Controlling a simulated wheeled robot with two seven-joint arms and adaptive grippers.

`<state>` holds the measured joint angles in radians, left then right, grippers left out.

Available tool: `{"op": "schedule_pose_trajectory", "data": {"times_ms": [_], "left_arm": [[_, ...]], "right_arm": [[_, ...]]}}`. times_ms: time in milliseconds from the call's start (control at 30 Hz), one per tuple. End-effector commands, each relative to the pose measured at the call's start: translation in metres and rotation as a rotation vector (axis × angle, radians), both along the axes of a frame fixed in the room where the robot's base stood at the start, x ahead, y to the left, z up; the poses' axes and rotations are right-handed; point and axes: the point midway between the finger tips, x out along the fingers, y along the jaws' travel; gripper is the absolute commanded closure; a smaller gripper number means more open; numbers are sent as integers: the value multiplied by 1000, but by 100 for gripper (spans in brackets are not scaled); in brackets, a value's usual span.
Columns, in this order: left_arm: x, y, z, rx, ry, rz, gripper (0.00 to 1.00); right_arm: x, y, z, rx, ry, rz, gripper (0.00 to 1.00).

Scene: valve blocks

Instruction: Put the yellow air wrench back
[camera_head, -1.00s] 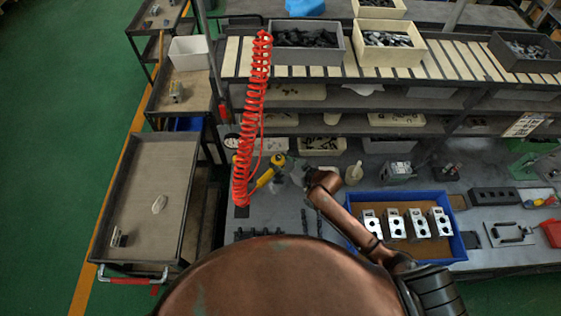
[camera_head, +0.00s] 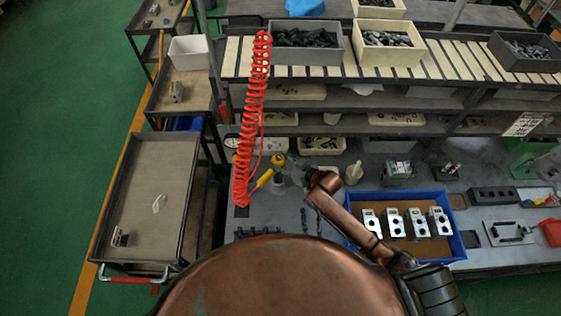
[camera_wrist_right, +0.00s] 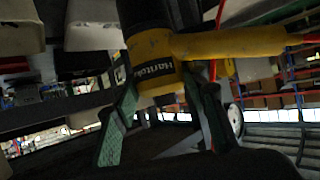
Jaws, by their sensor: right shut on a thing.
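The yellow air wrench (camera_head: 265,179) is at the left part of the workbench, beside the lower end of the red coiled hose (camera_head: 252,120). My right gripper (camera_head: 285,169) is shut on it; the fingertips are small and partly hidden in the head view. My left gripper is not in view.
A blue tray (camera_head: 462,245) with several metal valve blocks (camera_head: 394,222) stands right of my arm. A beige bottle (camera_head: 354,174) stands behind the arm. Shelves with bins (camera_head: 305,56) rise at the back. A grey cart (camera_head: 150,165) stands at the left.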

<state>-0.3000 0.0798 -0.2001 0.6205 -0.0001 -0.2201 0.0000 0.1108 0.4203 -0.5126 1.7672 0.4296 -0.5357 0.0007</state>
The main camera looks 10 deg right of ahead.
Motion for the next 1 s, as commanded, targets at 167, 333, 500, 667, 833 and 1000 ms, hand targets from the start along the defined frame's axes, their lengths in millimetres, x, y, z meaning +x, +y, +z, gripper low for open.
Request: {"op": "schedule_pose_trajectory", "data": {"times_ms": [167, 333, 500, 667, 833, 1000], "left_arm": [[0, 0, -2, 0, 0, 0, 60], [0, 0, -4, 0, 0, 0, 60], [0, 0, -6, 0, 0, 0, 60], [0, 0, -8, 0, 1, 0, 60], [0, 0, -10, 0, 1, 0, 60], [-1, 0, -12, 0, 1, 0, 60]], "right_arm": [[2, 1, 1, 5, -10, 1, 99], [2, 1, -2, 5, -10, 1, 99], [2, 1, -5, 5, -11, 1, 99], [2, 1, -8, 5, -10, 1, 99], [2, 1, -12, 5, -10, 1, 99], [2, 1, -15, 5, -10, 1, 99]]}}
